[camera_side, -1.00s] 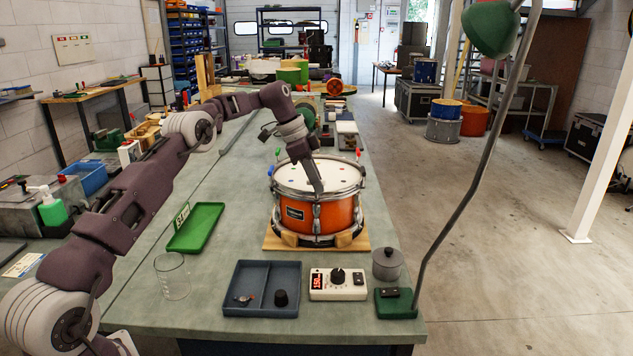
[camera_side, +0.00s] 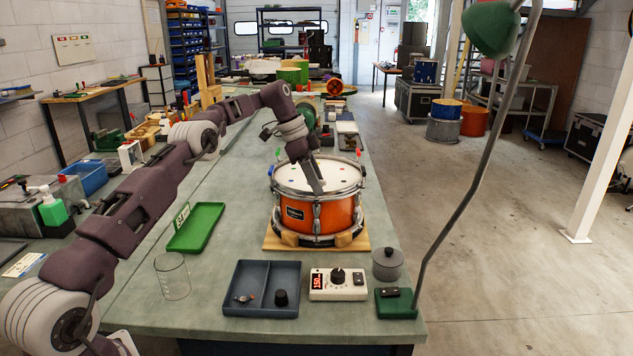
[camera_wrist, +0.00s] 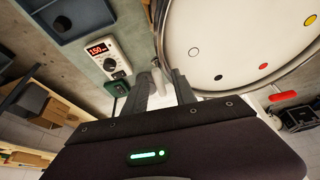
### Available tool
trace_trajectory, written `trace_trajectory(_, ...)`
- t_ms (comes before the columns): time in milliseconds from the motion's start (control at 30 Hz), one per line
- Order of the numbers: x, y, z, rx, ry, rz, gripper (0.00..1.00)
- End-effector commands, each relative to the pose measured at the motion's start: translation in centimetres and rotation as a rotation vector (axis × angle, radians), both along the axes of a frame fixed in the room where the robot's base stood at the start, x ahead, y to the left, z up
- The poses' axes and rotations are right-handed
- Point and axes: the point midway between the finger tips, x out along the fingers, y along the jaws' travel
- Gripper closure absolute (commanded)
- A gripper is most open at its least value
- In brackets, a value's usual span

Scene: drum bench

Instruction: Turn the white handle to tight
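The drum (camera_side: 307,215) has an orange shell and white head, and stands on a wooden board. My gripper (camera_side: 319,191) points down at its near rim. In the wrist view the two dark fingers (camera_wrist: 161,82) are apart, with a visible gap. A pale upright piece (camera_wrist: 156,66), seemingly the white handle, stands at the drum's edge by the fingertips, in line with the gap. I cannot tell whether a finger touches it. In the side view the fingers hide the handle. A red handle (camera_wrist: 285,96) shows at the rim; it also shows in the side view (camera_side: 358,153).
Green (camera_side: 278,152) and blue (camera_side: 271,170) handles stand on the left rim. In front are a blue-grey tray (camera_side: 232,307), a white dial box reading 150 (camera_side: 322,295), a lidded grey pot (camera_side: 387,265) and the green lamp base (camera_side: 394,308). A green tray (camera_side: 196,228) lies left.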

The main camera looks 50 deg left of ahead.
Motion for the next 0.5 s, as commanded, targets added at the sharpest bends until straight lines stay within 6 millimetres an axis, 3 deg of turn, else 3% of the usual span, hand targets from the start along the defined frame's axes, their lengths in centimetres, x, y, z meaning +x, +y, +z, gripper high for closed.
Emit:
trace_trajectory(167, 0.0, 0.1, 0.2, 0.001, -0.001, 0.000, 0.67)
trace_trajectory(500, -0.7, 0.9, 2.6, 0.004, 0.000, 0.003, 0.67)
